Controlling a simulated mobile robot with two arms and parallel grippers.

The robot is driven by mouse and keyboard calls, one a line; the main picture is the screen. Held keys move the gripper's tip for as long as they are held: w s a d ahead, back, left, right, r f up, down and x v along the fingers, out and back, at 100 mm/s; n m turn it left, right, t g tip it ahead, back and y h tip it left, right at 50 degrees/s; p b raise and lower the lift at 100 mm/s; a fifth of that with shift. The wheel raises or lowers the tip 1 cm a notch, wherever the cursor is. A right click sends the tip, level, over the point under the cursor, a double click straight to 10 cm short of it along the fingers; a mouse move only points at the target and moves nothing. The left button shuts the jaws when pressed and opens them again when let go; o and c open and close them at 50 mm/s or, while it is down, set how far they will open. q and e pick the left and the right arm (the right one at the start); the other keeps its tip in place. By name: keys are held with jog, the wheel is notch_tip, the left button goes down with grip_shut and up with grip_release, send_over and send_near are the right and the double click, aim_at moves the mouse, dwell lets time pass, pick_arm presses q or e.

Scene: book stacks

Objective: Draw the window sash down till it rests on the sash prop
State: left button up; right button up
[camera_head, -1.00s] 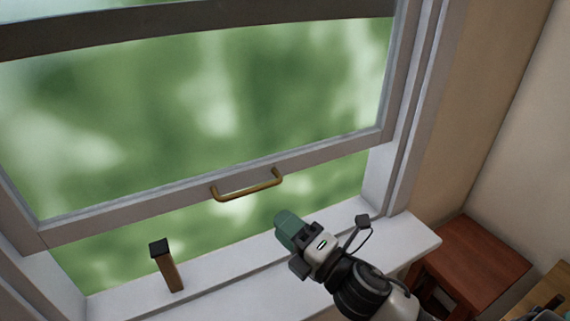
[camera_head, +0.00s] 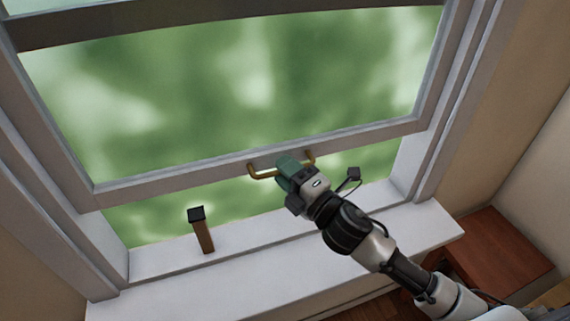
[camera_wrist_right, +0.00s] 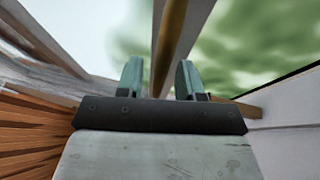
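The window sash (camera_head: 225,174) has a pale frame and hangs raised, with a gap under its bottom rail. A brass handle (camera_head: 262,174) is fixed on that rail. The sash prop (camera_head: 202,232), a short wooden post with a black cap, stands on the sill, apart from the rail. My right gripper (camera_head: 286,162) is at the handle and hides its middle. In the right wrist view its two green fingers (camera_wrist_right: 158,80) are spread, with the brass bar of the handle (camera_wrist_right: 169,45) running between them and a gap visible beside it. My left gripper is out of view.
The white sill (camera_head: 290,248) runs below the window and is clear apart from the prop. A reddish-brown wooden stool or small table (camera_head: 497,255) stands at the lower right by the wall. Window jambs flank the sash.

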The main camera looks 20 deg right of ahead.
jog(key=shift+w, duration=0.25)
grip_shut()
